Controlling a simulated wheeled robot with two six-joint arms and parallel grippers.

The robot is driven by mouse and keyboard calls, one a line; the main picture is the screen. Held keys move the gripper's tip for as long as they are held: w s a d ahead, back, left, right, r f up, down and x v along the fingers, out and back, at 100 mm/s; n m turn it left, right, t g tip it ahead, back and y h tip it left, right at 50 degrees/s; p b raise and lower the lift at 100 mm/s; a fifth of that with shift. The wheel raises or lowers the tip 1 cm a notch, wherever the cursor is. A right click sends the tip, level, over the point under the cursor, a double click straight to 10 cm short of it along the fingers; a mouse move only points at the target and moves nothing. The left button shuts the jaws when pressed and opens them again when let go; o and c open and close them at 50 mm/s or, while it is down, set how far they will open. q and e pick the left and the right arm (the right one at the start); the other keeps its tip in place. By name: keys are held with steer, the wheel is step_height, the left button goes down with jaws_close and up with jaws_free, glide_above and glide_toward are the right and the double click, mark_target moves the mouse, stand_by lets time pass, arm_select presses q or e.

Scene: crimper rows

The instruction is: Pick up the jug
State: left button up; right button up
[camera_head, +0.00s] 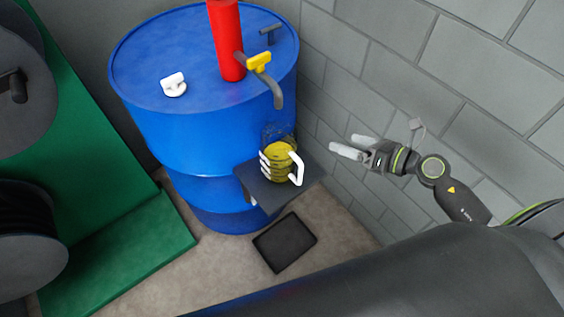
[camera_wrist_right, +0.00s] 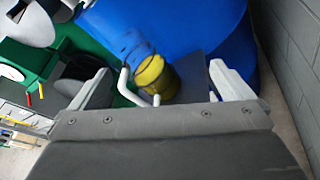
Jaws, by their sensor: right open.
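The yellow jug (camera_head: 279,163) has a white handle and white bands, and it stands on a small dark shelf (camera_head: 262,187) at the front of a blue drum. In the right wrist view the jug (camera_wrist_right: 157,77) shows between the two white fingers, beyond their tips, with its white handle towards the gripper. My right gripper (camera_head: 347,145) is open and empty, to the right of the jug and apart from it. In the right wrist view its fingers (camera_wrist_right: 160,84) are spread wide. My left gripper is not in view.
The blue drum (camera_head: 205,140) carries a red cylinder (camera_head: 226,45), a yellow-handled tap (camera_head: 259,63) and a white cap (camera_head: 173,84). A grey block wall (camera_head: 400,70) is close on the right. A dark mat (camera_head: 285,242) lies on the floor. Green racking with reels (camera_head: 110,180) is at left.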

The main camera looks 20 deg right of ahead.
steer(key=s+a+r+n+g, duration=0.2)
steer(key=s+a+r+n, duration=0.15)
steer(key=n, duration=0.35)
glide_toward(266, 138)
steer(key=shift+x, duration=2.2)
steer(key=shift+r, duration=0.1)
steer(key=c, duration=1.3)
steer(key=shift+r+n, duration=0.1)
steer(key=shift+n, duration=0.2)
